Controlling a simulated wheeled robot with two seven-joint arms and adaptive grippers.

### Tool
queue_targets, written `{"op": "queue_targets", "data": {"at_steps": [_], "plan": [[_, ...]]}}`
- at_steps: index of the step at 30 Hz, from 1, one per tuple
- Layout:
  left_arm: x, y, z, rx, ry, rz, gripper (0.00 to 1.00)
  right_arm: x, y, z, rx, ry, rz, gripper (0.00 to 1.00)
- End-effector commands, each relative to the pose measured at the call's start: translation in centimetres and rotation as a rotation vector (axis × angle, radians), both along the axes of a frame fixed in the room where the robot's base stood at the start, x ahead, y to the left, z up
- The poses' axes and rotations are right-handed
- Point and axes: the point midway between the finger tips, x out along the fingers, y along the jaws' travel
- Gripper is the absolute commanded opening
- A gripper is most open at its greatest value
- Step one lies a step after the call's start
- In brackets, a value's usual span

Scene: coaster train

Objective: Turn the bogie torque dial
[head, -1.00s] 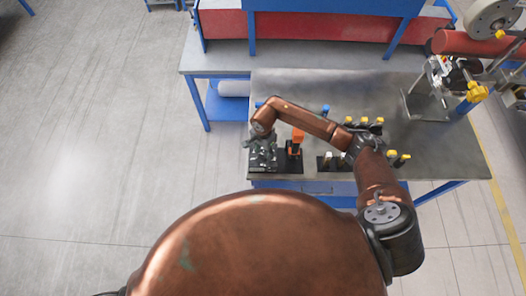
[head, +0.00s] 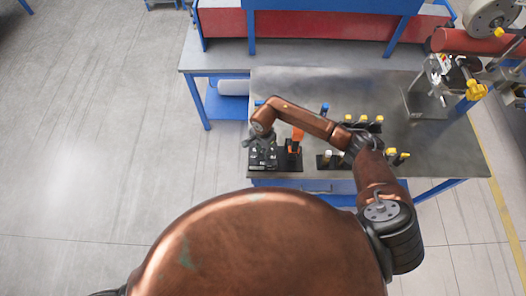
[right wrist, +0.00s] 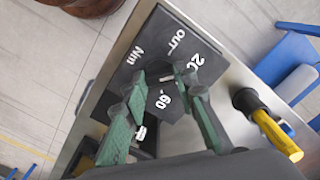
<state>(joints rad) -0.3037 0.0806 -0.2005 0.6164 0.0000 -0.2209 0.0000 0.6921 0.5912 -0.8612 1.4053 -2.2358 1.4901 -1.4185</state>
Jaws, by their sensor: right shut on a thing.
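My right gripper (head: 262,148) reaches down over a small dark plate (head: 256,167) at the table's front left corner. In the right wrist view its green fingers (right wrist: 163,88) straddle the middle of that dark plate (right wrist: 160,40), which bears white marks "OUT", "20", "Nm" and "60". The gripper is shut on what appears to be the torque dial. The dial is mostly hidden between the fingers, so its pointer setting cannot be read. My left gripper is not in view.
An orange-handled tool (head: 297,134) stands just right of the plate. Several yellow-capped tools (head: 364,120) stand further right. A machine with a red roller (head: 462,42) is at the back right. The table's middle (head: 350,90) is clear. A yellow handle (right wrist: 277,133) shows near the fingers.

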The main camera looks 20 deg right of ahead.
Motion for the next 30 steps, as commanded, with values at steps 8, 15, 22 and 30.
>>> {"op": "queue_targets", "data": {"at_steps": [8, 15, 22, 30], "plan": [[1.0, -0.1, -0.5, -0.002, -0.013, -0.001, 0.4, 0.0, -0.1, -0.2, -0.002, 0.0, -0.043, 0.02], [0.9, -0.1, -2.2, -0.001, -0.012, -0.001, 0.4, 0.0, -0.2, -0.3, -0.003, -0.001, -0.184, 0.02], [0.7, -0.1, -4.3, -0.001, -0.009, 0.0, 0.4, 0.1, -0.2, -0.4, -0.003, -0.002, -0.393, 0.02], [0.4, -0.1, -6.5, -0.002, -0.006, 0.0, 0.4, 0.0, -0.2, -0.4, -0.003, -0.001, -0.649, 0.02]]}}
